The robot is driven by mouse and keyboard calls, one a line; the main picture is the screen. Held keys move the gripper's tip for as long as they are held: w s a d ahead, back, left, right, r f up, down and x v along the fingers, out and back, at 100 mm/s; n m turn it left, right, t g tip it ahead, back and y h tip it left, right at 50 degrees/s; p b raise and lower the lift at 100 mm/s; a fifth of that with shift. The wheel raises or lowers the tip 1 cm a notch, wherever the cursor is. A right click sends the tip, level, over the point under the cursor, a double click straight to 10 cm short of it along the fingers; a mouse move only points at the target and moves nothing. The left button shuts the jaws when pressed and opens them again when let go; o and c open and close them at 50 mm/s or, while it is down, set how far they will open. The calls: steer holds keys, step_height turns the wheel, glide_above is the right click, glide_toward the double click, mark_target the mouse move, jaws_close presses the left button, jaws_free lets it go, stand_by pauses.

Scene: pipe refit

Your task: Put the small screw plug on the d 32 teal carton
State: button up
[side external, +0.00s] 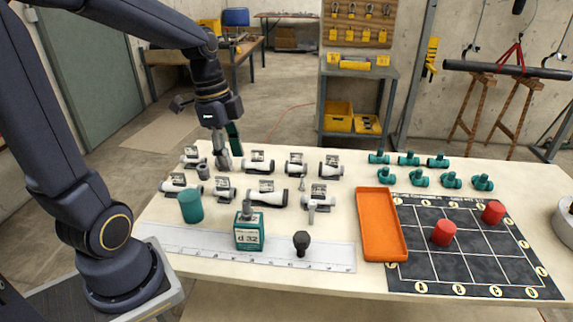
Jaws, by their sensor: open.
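The teal carton (249,233) marked "d 32" stands on the white strip near the table's front edge. A small grey piece (247,208), which looks like a screw plug, stands upright on its top. A small grey cylindrical piece (203,172) stands on the table at the back left; I cannot tell whether it is a plug too. My gripper (230,160) is open, low over the back left of the table, just right of that cylindrical piece and apart from the carton. Its fingers partly hide what is behind them.
Several white-and-grey valves (267,193) crowd the table around my gripper. A teal cylinder (190,206) and a black knobbed piece (302,243) flank the carton. An orange tray (381,226), a dark grid mat (465,265) with red cylinders and several teal fittings (419,177) lie right.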

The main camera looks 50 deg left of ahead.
steer(key=s+d+r+n+t+y, duration=0.1)
steer(key=s+d+r+n+t, duration=0.3)
steer(key=n, duration=0.6)
steer(key=s+d+r, duration=0.1)
steer(key=s+d, duration=0.1)
steer(key=shift+s+d+n, duration=0.15)
steer(key=shift+d+n, duration=0.15)
